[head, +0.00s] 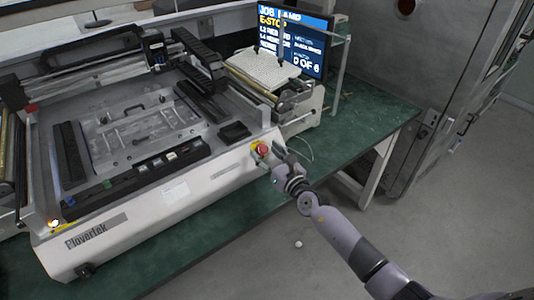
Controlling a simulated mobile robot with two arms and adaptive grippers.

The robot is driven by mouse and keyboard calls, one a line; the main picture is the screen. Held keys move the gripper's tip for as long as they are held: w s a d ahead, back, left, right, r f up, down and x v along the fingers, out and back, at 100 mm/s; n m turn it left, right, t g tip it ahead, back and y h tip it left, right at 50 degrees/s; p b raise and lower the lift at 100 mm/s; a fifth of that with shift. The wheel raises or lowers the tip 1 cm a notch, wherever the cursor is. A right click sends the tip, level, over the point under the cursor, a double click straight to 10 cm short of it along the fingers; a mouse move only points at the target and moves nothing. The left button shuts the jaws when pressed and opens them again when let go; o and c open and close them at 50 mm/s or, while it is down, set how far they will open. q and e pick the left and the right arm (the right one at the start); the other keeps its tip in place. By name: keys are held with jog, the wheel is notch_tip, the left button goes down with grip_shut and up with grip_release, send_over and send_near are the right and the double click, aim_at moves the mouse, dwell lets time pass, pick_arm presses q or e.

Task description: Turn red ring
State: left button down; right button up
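The red ring (262,148) is a small round red knob with some yellow around it. It sits on the front right of the white machine's sloping front panel. My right gripper (267,152) comes in from the lower right and is at the knob. Its two fingers are apart, one on the left and lower side of the knob and one on the right. I cannot tell whether either finger touches it. The fingers and hand hide part of the panel around the knob. My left gripper is not in view.
The large white machine (176,191) stands on a green table (370,125). A screen (306,48) reading "E-STOP" stands behind, at the back. A grey metal cabinet (385,70) is at the right. A small white ball (298,244) lies on the clear floor.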

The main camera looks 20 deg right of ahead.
jog(key=c, duration=1.1)
jog(key=shift+r+m+p, duration=0.15)
jog(key=shift+m+p, duration=0.15)
jog(key=shift+p, duration=0.3)
jog(key=shift+c, duration=0.2)
jog(key=m+h+p, duration=0.1)
jog(key=m+p, duration=0.1)
jog(key=m+h+p, duration=0.1)
jog(key=h+p, duration=0.1)
jog(key=m+h+p, duration=0.1)
jog(key=m+p, duration=0.1)
jog(key=shift+a+r+m+p, duration=0.2)
jog(key=shift+a+m+p, duration=0.1)
jog(key=shift+p, duration=0.1)
jog(key=m+h+p, duration=0.1)
jog(key=m+h, duration=0.1)
jog(key=shift+s+a+m+g+p, duration=0.1)
jog(key=shift+m+g+p, duration=0.2)
jog(key=shift+g+p, duration=0.1)
jog(key=shift+f+m+g+h+p, duration=0.15)
jog(key=shift+m+g+h+p, duration=0.35)
jog(key=shift+m, duration=0.4)
jog(key=o, duration=1.2)
